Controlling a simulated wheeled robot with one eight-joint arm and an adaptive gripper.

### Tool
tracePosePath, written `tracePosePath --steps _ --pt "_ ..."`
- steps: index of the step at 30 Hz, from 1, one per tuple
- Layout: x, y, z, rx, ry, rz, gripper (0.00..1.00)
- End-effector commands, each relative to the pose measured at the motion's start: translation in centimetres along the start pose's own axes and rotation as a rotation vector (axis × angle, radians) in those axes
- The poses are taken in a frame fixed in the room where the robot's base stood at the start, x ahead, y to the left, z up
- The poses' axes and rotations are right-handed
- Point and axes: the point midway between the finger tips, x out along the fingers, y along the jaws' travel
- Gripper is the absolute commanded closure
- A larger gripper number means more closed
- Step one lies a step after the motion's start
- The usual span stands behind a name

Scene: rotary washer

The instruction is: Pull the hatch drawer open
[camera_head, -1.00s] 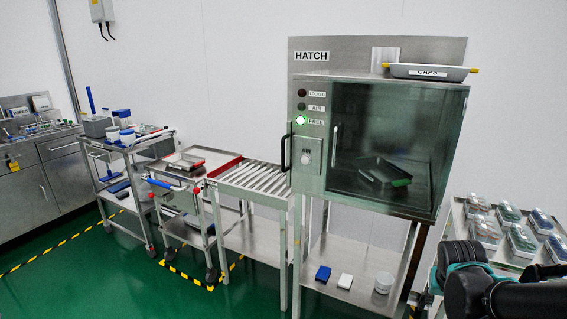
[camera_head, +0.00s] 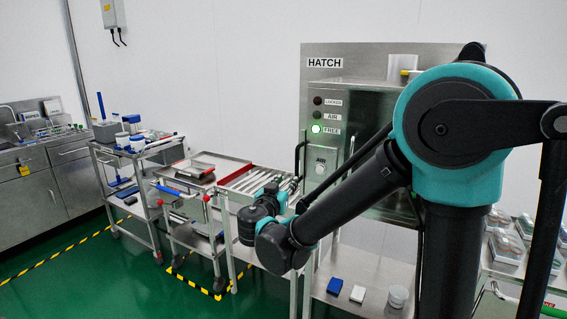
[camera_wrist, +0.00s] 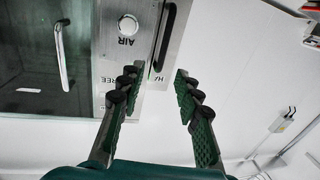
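The steel hatch cabinet (camera_head: 318,90) stands against the back wall with a "HATCH" label and a green lit "FREE" lamp (camera_head: 316,129). A black upright handle (camera_head: 299,158) is at its front left edge; it also shows in the wrist view (camera_wrist: 165,36), where the picture is upside down. My gripper (camera_wrist: 159,70) is open and empty, with its two fingers pointing at the hatch and the black handle just beyond the gap between them. No contact shows. In the head view my arm covers most of the glass door; a silver door handle (camera_wrist: 61,55) shows in the wrist view.
A roller conveyor (camera_head: 255,181) adjoins the hatch on the left, with steel carts (camera_head: 205,157) beyond it. A round "AIR" button (camera_wrist: 128,25) sits beside the handle. Green floor lies open at the front left.

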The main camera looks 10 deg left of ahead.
Motion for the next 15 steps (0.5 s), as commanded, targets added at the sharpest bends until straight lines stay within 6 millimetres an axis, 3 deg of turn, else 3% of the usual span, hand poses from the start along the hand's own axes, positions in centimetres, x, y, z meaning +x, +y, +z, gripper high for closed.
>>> tracePosePath --steps 5,15 --pt "0.7 -0.7 -0.4 0.011 0.017 -0.008 0.66" --pt "6.9 -0.5 -0.4 0.009 0.015 -0.005 0.66"
